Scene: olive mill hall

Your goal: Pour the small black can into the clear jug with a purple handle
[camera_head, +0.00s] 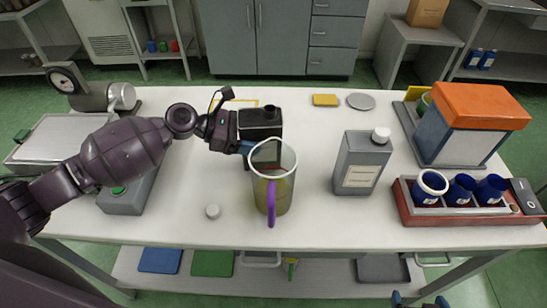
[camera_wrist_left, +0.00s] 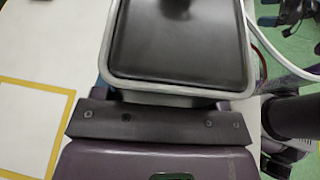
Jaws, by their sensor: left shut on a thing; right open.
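The small black can (camera_head: 259,131) is in my left gripper (camera_head: 239,137), held just behind and above the jug's rim in the head view. It looks roughly upright, with a dark cap or opening on top. In the left wrist view the can's dark, light-rimmed top (camera_wrist_left: 180,45) fills the upper middle. The clear jug (camera_head: 285,190) stands upright on the table, its purple handle (camera_head: 271,203) facing me. Its lower part looks yellow-green. Whether can and jug touch is unclear. My right gripper (camera_head: 420,300) is open and empty, partly cut off at the bottom edge.
A grey rectangular can with a white cap (camera_head: 363,162) stands right of the jug. Farther right are a red tray (camera_head: 455,218) with blue cups and an orange-topped box (camera_head: 470,125). A small white lid (camera_head: 213,211) lies left of the jug. The table's front middle is mostly clear.

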